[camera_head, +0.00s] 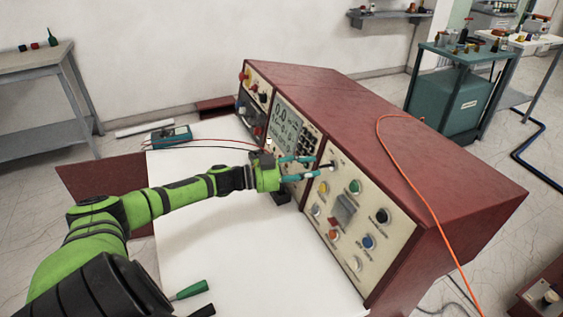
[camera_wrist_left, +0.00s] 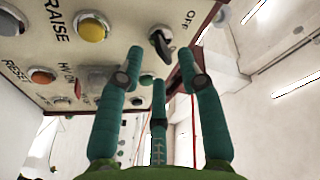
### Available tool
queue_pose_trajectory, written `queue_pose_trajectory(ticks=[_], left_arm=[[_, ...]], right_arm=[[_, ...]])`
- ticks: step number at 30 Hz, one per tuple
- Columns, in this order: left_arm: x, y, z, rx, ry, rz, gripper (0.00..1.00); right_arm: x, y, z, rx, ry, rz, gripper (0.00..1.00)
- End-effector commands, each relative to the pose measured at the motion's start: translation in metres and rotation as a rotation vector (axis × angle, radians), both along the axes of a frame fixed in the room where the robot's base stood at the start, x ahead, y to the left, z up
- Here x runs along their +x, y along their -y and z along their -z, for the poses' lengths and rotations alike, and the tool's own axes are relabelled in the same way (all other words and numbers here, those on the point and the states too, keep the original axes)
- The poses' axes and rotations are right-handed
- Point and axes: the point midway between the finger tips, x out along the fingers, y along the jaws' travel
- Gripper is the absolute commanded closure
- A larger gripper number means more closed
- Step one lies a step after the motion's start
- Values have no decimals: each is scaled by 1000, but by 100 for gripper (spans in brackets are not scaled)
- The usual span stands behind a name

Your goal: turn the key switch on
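The key switch (camera_wrist_left: 162,42) is a small dark key in a round metal lock on the cream panel (camera_wrist_left: 60,50), beside the printed word OFF. In the head view the dark key (camera_head: 327,165) stands out near the panel's upper left corner. My left gripper (camera_head: 312,166) has teal fingers and is right in front of the key; it also shows in the wrist view (camera_wrist_left: 160,62). Its fingers are spread and empty, with the tips short of the key and on both sides of it. No contact shows. My right gripper is not in view.
The red console (camera_head: 400,130) stands on a white table (camera_head: 220,240). Yellow (camera_wrist_left: 91,28), orange and other buttons sit close to the key. An orange cable (camera_head: 415,170) hangs over the console. A multimeter (camera_head: 170,136) and a green-handled tool (camera_head: 190,290) lie on the table.

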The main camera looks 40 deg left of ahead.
Motion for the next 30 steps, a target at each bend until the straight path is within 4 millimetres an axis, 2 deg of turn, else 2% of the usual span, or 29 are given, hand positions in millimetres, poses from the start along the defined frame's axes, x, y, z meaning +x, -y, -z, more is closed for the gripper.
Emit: queue_pose_trajectory(ticks=[6, 15, 21, 30], left_arm=[[-29, -20, 1, 3, -5, 1, 63], [-58, -41, 1, 1, -2, 1, 63], [-66, -47, 0, 1, 0, 2, 63], [-67, -48, -1, 1, 2, 2, 63]], right_arm=[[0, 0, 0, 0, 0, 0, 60], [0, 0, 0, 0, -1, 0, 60], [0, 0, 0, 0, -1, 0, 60], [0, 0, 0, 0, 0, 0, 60]])
